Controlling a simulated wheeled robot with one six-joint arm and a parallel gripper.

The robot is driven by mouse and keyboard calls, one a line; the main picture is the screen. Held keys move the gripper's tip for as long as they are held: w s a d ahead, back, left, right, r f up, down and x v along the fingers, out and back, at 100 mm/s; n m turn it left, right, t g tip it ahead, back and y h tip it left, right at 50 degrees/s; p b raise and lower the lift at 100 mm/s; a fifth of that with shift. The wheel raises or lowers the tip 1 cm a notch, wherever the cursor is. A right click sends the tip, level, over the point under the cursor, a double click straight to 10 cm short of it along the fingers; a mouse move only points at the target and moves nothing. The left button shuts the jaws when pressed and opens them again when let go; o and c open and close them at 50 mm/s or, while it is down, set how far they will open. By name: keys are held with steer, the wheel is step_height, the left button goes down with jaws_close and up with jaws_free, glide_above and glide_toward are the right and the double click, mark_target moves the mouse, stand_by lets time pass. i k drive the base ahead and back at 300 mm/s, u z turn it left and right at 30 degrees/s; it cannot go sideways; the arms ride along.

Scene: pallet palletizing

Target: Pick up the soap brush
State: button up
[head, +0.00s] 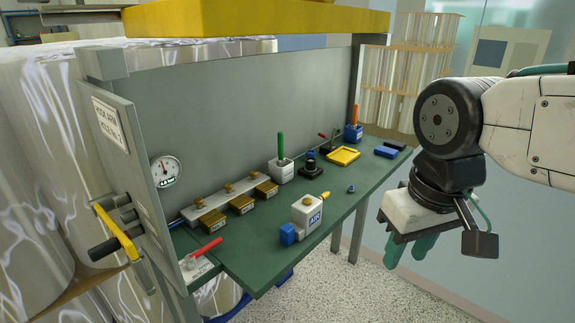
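No object is plainly marked as the soap brush. An upright green handle (281,145) stands in a white holder (282,171) at the middle of the green bench. An upright orange handle (355,115) stands in a blue holder (353,133) at the bench's far end. Either could be a brush; any bristles are hidden inside the holders. My gripper (410,248) hangs at the right, apart from the bench and pointing down. Its two teal fingers show a gap between them and nothing held.
The green bench (253,260) also holds a white box with a blue part (305,212), a yellow tray (343,156), a blue block (385,152) and brass blocks (240,204). A red handle (206,247) lies at the near end. A yellow-handled panel (118,232) stands at left.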

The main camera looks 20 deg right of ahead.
mark_target(280, 163)
steer(key=u, duration=0.35)
steer(key=i, duration=0.95)
steer(key=u, duration=0.05)
